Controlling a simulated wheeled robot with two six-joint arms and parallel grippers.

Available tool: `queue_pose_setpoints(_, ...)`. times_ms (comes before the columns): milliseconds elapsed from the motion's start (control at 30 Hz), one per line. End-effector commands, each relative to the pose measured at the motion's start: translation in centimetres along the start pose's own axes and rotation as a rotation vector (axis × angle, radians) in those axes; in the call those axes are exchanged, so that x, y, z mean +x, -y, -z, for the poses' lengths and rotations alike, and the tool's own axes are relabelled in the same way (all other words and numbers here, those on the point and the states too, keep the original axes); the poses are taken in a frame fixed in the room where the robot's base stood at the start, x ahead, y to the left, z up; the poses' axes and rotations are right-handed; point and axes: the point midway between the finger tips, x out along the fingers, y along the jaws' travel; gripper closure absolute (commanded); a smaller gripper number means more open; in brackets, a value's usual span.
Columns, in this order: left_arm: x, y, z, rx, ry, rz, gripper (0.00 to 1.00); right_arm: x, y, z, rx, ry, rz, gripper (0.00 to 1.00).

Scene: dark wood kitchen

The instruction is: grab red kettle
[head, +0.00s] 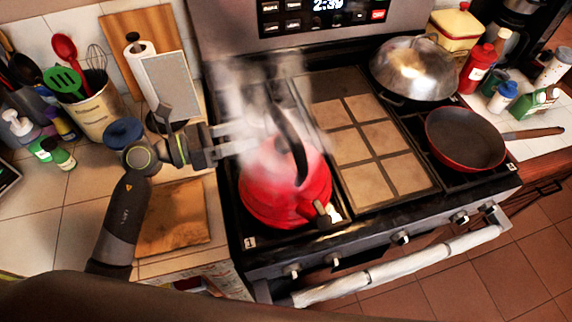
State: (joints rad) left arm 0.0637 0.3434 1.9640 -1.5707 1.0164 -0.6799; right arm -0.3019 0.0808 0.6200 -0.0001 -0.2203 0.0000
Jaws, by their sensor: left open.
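The red kettle (283,193) stands on the front left burner of the stove, with a black arched handle (291,146) over its top and a spout toward the front right. White steam rises around it and blurs its upper part. My left gripper (236,138) comes in from the left. Its fingers point right toward the kettle handle, open, with no kettle part clearly between them. Steam partly veils the fingertips, so I cannot tell the exact gap to the handle. My right gripper is not in view.
A tiled griddle plate (366,143) lies right of the kettle. A red pan (465,138) and a domed steel lid (414,68) sit on the right burners. A wooden board (173,222) lies below my left arm. A utensil crock (97,108) and paper towel roll (140,62) stand behind it.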

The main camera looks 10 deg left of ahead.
Motion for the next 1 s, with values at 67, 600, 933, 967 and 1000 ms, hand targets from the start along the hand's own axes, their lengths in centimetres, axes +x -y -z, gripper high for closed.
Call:
queue_pose_setpoints(67,0.8,0.1,-0.2,-0.002,0.002,0.002,0.41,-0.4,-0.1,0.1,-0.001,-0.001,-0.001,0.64)
queue_pose_setpoints(600,5.7,0.1,-0.2,-0.003,0.002,0.002,0.41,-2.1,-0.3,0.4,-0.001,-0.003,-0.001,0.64)
queue_pose_setpoints(933,7.2,0.0,0.1,0.001,-0.002,0.000,0.41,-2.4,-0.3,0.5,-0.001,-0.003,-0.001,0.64)
queue_pose_setpoints(967,7.2,0.0,0.1,0.001,-0.003,0.000,0.41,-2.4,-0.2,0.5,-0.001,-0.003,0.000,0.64)
queue_pose_setpoints(1000,7.2,0.0,0.1,0.001,-0.003,0.000,0.41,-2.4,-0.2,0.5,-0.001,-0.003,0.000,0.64)
